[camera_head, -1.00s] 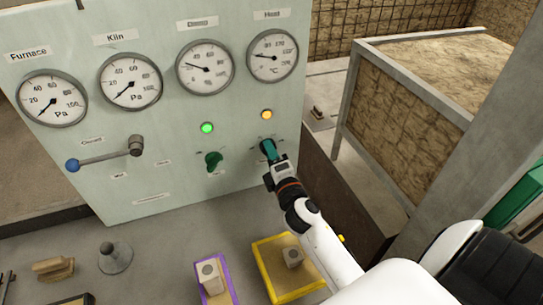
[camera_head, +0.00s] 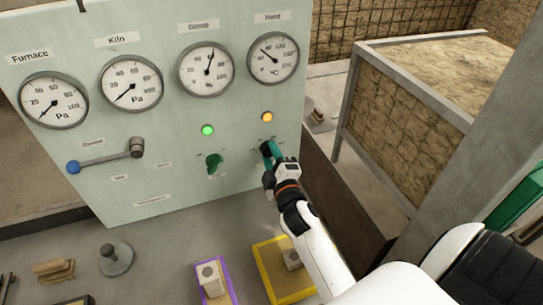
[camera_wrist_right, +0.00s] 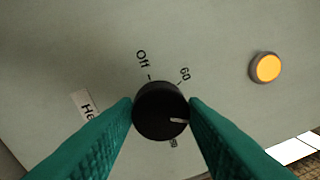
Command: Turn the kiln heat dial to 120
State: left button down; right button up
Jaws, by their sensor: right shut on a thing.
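The black heat dial (camera_wrist_right: 160,112) is on the pale panel, between the two teal fingers of my right gripper (camera_wrist_right: 161,108), which is shut on it. Its white pointer line points right and slightly down in the right wrist view. The marks "Off" and "60" show above the dial; a lower mark is partly legible, and the right finger covers part of the scale. In the head view my right gripper (camera_head: 270,152) hides most of the dial, below the orange lamp (camera_head: 267,117). The heat gauge (camera_head: 273,58) needle points up and left. My left gripper is not in view.
A green knob (camera_head: 214,162) sits left of my right gripper, and a blue-ended lever (camera_head: 105,159) further left. Purple-edged (camera_head: 231,286) and yellow-edged (camera_head: 264,272) trays with blocks lie below. A framed crate (camera_head: 400,135) stands to the right.

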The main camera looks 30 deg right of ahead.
jog(key=o, duration=1)
jog(key=shift+c, duration=0.2)
jog(key=shift+s+a+f, duration=0.1)
jog(key=shift+s+f, duration=0.1)
jog(key=shift+s, duration=0.2)
jog(key=b+v, duration=0.2)
jog(key=v, duration=0.9)
jog(key=shift+b, duration=0.3)
jog(key=shift+a+r, duration=0.1)
